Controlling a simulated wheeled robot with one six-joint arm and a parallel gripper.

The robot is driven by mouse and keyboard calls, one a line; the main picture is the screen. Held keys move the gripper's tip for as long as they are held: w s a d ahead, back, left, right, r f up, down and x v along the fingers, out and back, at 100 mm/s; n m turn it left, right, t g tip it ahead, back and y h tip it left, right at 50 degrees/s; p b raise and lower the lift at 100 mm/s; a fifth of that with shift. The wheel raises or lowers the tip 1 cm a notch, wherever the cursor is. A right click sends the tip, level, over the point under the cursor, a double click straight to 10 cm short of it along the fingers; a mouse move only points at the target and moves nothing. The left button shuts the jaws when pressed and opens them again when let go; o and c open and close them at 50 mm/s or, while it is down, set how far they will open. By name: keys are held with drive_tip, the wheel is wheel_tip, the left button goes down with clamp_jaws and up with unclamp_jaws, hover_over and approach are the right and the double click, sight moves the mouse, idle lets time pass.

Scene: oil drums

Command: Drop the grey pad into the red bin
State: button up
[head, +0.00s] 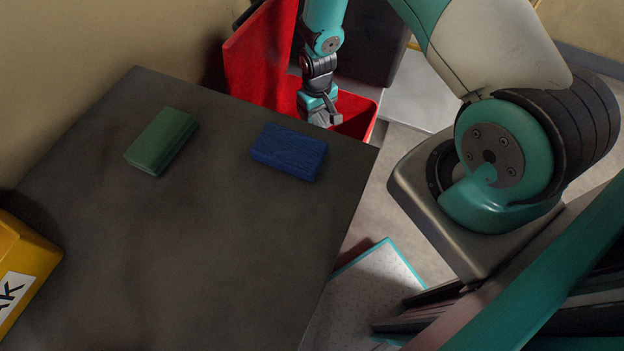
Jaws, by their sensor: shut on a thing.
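My gripper (322,117) points down at the mouth of the red bin (371,122), just beyond the far edge of the table. It is shut on the grey pad, of which little can be made out; grey fingers and pad blend together at this size. The red bin has its tall red lid or back panel (258,62) raised on the left. The bin's lower part is hidden behind the table, and its inside is partly hidden by my gripper.
A dark grey table (190,245) fills the left. On it lie a green pad (161,140) and a blue pad (289,153), near the bin side. A yellow box (22,262) stands at the left edge. A dark bin (372,45) stands behind the red one.

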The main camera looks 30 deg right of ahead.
drive_tip(key=o, duration=1)
drive_tip(key=shift+c, duration=0.2)
drive_tip(key=shift+r, duration=0.1)
wheel_tip(320, 180, up, 17)
drive_tip(key=shift+r, duration=0.2)
